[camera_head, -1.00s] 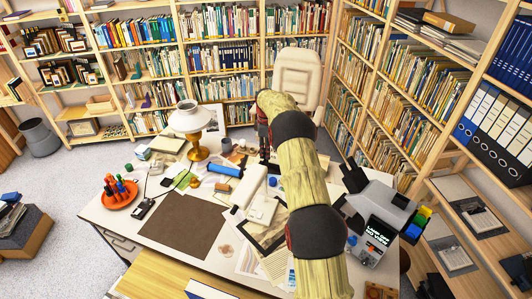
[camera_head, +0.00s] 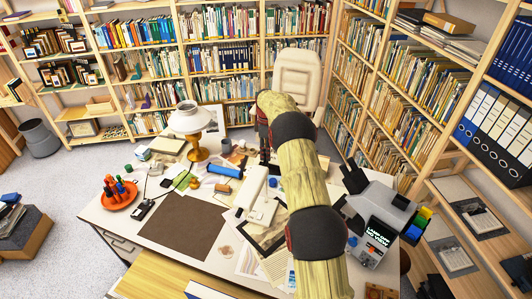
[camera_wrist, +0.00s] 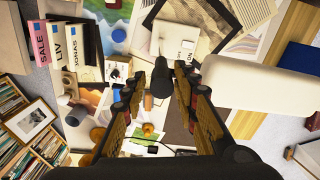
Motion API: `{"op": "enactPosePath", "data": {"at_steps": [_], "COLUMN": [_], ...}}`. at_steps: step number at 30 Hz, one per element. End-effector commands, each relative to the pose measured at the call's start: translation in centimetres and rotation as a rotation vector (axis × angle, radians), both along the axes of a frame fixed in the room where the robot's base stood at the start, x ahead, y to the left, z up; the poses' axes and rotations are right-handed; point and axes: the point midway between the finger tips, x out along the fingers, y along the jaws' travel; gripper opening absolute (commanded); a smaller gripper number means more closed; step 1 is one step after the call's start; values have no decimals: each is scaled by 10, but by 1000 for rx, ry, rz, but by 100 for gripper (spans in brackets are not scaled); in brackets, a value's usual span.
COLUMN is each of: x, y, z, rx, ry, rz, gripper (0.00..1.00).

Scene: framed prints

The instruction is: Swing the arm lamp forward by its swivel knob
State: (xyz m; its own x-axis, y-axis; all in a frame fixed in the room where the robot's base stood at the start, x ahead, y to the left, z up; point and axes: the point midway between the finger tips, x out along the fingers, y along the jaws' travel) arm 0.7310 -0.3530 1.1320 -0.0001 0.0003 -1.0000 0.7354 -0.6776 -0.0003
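The arm lamp (camera_head: 253,188) is a long white bar-shaped head over the right half of the desk. Its white head also fills the right side of the wrist view (camera_wrist: 255,84). My gripper (camera_wrist: 171,68) points down at the desk, with its two fingers on either side of a dark round knob (camera_wrist: 160,80), which appears to be the swivel knob. In the head view my arm hides most of the gripper and the knob.
A brass lamp (camera_head: 196,150) with a white shade stands at the desk's back left. A red tray (camera_head: 120,195) holds pens. A beige chair (camera_head: 298,80) is behind the desk. The brown desk mat (camera_head: 187,226) is bare.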

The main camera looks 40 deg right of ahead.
Motion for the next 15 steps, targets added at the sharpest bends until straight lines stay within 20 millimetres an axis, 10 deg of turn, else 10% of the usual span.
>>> {"op": "enactPosePath", "data": {"at_steps": [15], "x": [1], "y": [0], "z": [11], "rx": [-1], "ry": [-2], "rz": [0], "gripper": [39]}}
